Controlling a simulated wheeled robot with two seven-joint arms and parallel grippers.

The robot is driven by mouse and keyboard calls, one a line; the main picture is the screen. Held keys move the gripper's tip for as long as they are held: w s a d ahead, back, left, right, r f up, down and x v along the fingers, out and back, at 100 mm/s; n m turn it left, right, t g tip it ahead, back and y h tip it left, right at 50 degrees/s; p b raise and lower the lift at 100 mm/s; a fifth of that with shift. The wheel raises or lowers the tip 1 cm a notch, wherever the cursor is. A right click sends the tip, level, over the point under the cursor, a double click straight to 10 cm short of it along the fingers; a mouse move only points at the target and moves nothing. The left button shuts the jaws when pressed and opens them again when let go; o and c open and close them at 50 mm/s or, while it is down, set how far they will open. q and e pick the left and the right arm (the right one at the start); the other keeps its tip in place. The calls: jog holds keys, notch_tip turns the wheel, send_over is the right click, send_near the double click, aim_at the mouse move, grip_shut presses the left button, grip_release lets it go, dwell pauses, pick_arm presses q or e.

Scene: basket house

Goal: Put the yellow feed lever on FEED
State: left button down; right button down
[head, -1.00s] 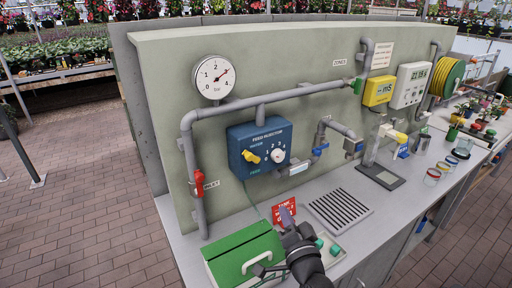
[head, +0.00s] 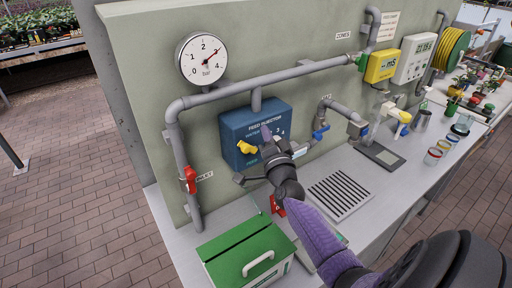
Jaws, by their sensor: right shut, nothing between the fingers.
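The blue feed injector box (head: 232,133) is on the panel wall, with the words WATER and FEED on its left part. The yellow feed lever (head: 247,147) sits between those words and looks tilted, its end toward the lower right. My right gripper (head: 266,132) is shut and empty. It is in front of the box, just right of the yellow lever, and hides most of the white dial. Whether it touches the box cannot be told. My left gripper is not in view.
A red inlet valve (head: 190,180) is left of the box on a grey pipe (head: 270,83). A green case (head: 247,250) stands on the bench below. A drain grate (head: 340,195) and blue valve (head: 320,132) are to the right.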

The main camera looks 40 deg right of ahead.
aim_at(252, 153)
jog(key=a+f, duration=0.2)
jog(key=a, duration=0.1)
jog(key=shift+w+a+f, duration=0.1)
jog(key=shift+w+f, duration=0.1)
jog(key=shift+f, duration=0.05)
jog(key=shift+a+f+n+t+y+b, duration=0.15)
jog(key=shift+n+t+y+b, duration=0.15)
jog(key=shift+n, duration=0.2)
jog(key=shift+a+f+n+t+y+b, duration=0.1)
jog(key=shift+a+n+t+y+b, duration=0.1)
jog(key=shift+n+b, duration=0.25)
notch_tip(252, 153, down, 7)
jog(key=a+n+t+y+b, duration=0.1)
jog(key=n+y+b, duration=0.8)
jog(key=n, duration=1.5)
jog(key=shift+w+a+f+t+y, duration=0.2)
jog(key=shift+a+t+y, duration=0.25)
jog(key=shift+y, duration=0.65)
